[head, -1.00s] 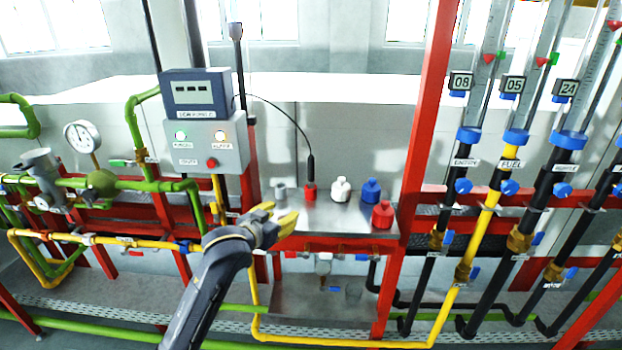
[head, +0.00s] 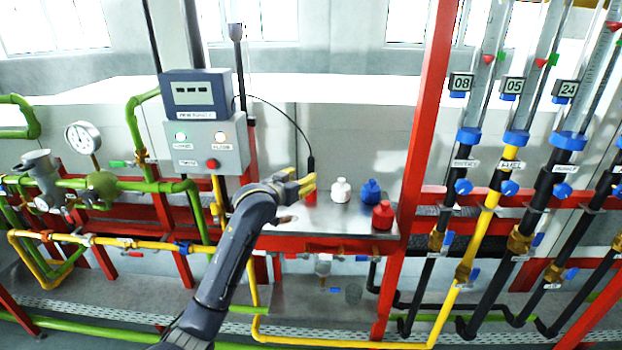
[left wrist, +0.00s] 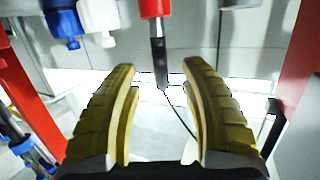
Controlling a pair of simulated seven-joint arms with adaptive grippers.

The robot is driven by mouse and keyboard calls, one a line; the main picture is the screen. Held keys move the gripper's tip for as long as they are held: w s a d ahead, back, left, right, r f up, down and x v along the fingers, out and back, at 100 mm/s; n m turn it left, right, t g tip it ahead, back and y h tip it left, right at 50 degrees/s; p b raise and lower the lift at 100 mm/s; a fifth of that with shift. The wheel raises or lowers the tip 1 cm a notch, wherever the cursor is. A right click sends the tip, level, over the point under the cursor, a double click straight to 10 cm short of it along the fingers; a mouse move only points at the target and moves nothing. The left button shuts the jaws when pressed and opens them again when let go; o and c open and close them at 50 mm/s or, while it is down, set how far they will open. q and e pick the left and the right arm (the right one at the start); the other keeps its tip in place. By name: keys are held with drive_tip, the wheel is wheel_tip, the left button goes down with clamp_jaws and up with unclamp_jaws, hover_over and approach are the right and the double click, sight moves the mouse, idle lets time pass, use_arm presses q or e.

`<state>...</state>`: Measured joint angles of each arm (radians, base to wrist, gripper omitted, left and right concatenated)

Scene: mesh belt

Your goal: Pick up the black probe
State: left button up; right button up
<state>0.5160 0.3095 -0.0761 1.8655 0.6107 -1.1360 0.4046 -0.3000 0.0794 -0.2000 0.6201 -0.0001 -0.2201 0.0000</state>
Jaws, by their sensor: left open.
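The black probe (head: 311,165) stands upright in a red holder (head: 310,200) on the metal shelf, with a thin black cable curving from its top to the grey box. My left gripper (head: 304,184) is open with yellow fingers, close to the probe and partly covering the red holder. In the left wrist view the picture is inverted; the probe (left wrist: 159,62) lies beyond and between the open fingertips (left wrist: 159,67), with clear space on both sides. My right gripper is not in view.
A white bottle (head: 340,191), a blue bottle (head: 371,191) and a red bottle (head: 382,215) stand to the right on the shelf (head: 340,221). A red post (head: 428,120) rises at the right. The grey control box (head: 207,146) is left of the probe.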

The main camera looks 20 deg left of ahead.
sight(309, 174)
use_arm(q)
drive_tip(key=shift+f+x, duration=0.2)
drive_tip(key=shift+x, duration=3.35)
drive_tip(key=shift+d, duration=0.1)
clamp_jaws()
